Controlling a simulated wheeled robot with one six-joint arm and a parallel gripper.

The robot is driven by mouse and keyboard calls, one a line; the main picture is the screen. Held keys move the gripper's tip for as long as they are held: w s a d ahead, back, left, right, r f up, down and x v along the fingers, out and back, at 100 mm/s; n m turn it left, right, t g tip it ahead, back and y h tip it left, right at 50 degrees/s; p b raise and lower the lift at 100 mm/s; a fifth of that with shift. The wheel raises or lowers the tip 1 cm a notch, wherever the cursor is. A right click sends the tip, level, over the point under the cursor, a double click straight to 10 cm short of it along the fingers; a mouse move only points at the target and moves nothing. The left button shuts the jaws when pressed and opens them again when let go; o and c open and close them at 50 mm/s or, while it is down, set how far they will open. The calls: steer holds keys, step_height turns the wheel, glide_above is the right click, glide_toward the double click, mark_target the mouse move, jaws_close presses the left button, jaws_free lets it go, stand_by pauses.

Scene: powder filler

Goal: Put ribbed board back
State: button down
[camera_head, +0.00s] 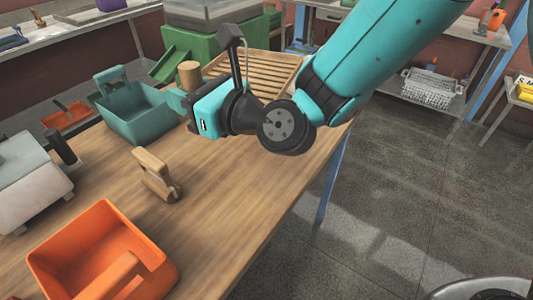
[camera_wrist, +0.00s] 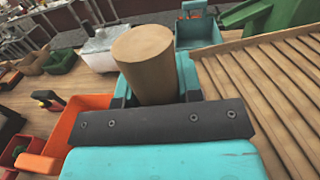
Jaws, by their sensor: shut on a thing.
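The ribbed board (camera_head: 270,68) is a pale wooden panel with parallel slats, at the table's far end behind my gripper. It fills the right side of the wrist view (camera_wrist: 262,85). My gripper (camera_head: 179,103) is above the far part of the table, shut on a wooden cylinder (camera_head: 190,74). The cylinder stands upright between the fingers in the wrist view (camera_wrist: 147,62). The board lies to the right of the fingers there. The cylinder's lower end is hidden, and I cannot tell whether it touches or joins the board.
A teal bin (camera_head: 137,116) stands left of my gripper. An orange bin (camera_head: 58,259) is at the near end, with a small wooden tool (camera_head: 155,172) beyond it. A grey-white device (camera_head: 30,172) stands at left. A green box (camera_head: 222,45) is behind. The table's middle (camera_head: 230,180) is clear.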

steer(key=w+d+t, duration=0.1)
steer(key=w, duration=0.1)
steer(key=w+d+f+m+t+h+b, duration=0.1)
steer(key=w, duration=0.1)
steer(key=w+d+m+t+h, duration=0.1)
steer(key=w, duration=0.1)
steer(key=shift+w+d+f+b, duration=0.1)
steer(key=shift+d+f+b, duration=0.2)
steer(key=shift+d+f, duration=0.05)
steer(key=shift+w+d+f+m, duration=0.15)
steer(key=shift+w+f+m, duration=0.05)
steer(key=shift+w+m, duration=0.1)
steer(key=shift+h, duration=0.4)
step_height(320, 180, down, 20)
steer(key=b, duration=1.3)
steer(key=shift+d, duration=0.1)
steer(key=shift+r, duration=0.25)
steer(key=shift+f, duration=0.2)
steer(key=c, duration=0.8)
jaws_free()
steer(key=shift+r, duration=0.1)
